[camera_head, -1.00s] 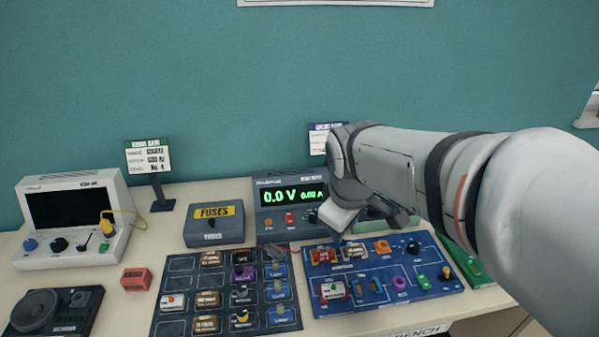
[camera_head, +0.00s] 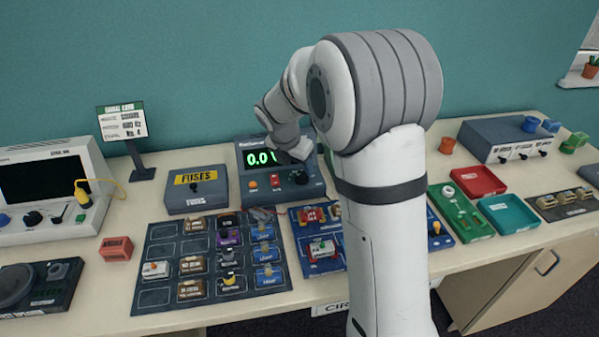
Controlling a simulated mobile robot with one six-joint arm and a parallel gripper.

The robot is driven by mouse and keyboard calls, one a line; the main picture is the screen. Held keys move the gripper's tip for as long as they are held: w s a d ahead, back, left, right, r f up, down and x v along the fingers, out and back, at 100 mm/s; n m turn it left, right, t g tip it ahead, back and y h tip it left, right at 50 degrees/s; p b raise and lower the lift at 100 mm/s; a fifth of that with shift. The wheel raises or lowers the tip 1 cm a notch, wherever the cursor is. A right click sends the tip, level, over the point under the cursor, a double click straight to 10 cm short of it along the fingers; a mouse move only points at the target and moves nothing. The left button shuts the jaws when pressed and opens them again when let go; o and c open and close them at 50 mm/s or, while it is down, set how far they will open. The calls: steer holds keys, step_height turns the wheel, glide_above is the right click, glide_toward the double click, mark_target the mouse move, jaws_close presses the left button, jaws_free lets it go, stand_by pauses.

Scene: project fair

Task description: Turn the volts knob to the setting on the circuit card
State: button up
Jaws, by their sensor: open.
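The power supply (camera_head: 246,204) stands at the back of the bench against the teal wall. Its green display (camera_head: 258,158) reads 0.0 with the rest covered by my gripper. A dark knob (camera_head: 301,177) is low on its right front, beside a red switch (camera_head: 275,182) and an orange socket (camera_head: 253,184). I cannot read which knob is marked volts. My gripper (camera_head: 292,152) is open and empty, in front of the supply's upper right, above the dark knob and apart from it as far as I can see. My arm hides the card behind the supply.
A fuses box (camera_head: 197,200) stands left of the supply. A parts tray (camera_head: 165,250) and a blue circuit board (camera_head: 303,238), partly hidden by my arm, lie in front. A signal card (camera_head: 122,122) stands at left. Red (camera_head: 475,180) and teal (camera_head: 510,214) trays lie right.

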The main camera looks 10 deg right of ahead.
mark_target(301, 174)
steer(key=shift+x, duration=2.2)
steer(key=shift+c, duration=0.2)
steer(key=c, duration=0.9)
